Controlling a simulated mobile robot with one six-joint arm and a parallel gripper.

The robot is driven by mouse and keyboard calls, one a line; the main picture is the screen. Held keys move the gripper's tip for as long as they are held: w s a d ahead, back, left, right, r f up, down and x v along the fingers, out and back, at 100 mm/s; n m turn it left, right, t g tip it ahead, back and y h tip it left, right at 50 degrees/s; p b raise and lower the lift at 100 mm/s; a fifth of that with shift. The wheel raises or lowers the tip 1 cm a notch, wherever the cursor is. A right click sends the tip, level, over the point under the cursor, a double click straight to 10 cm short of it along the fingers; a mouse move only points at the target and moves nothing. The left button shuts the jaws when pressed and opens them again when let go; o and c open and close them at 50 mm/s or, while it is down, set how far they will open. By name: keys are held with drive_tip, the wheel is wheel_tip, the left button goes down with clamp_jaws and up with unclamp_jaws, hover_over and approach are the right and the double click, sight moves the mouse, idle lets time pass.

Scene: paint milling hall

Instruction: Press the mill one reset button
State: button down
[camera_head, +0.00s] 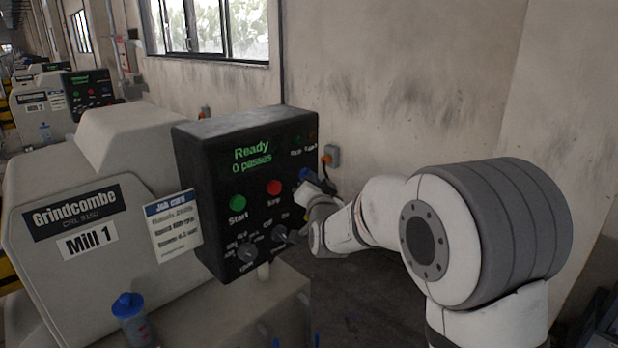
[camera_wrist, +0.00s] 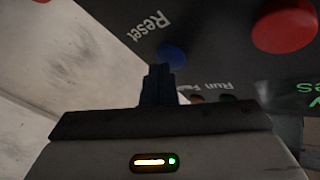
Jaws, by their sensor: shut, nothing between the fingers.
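The Mill 1 control box (camera_head: 205,165) is black, and its screen reads "Ready" and "0 passes". The blue reset button (camera_wrist: 173,55), labelled "Reset", shows in the wrist view just beyond my fingertips. My gripper (camera_wrist: 160,70) is shut and empty, its fingertips right in front of the button's near edge. I cannot tell whether they touch it.
A green start button (camera_head: 237,202) and a red stop button (camera_head: 274,187) sit on the same panel, with selector knobs (camera_head: 247,252) below. A job card (camera_head: 173,226) hangs left of the box. A blue-capped bottle (camera_head: 130,315) stands in front. A wall is behind.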

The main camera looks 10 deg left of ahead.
idle(0.5)
drive_tip(key=shift+s+d+b, duration=0.5)
drive_tip(key=shift+d+b, duration=0.1)
drive_tip(key=shift+b, duration=0.25)
drive_tip(key=s+d+b, duration=0.1)
drive_tip(key=d, duration=0.1)
drive_tip(key=s+d+b, duration=0.2)
idle(0.6)
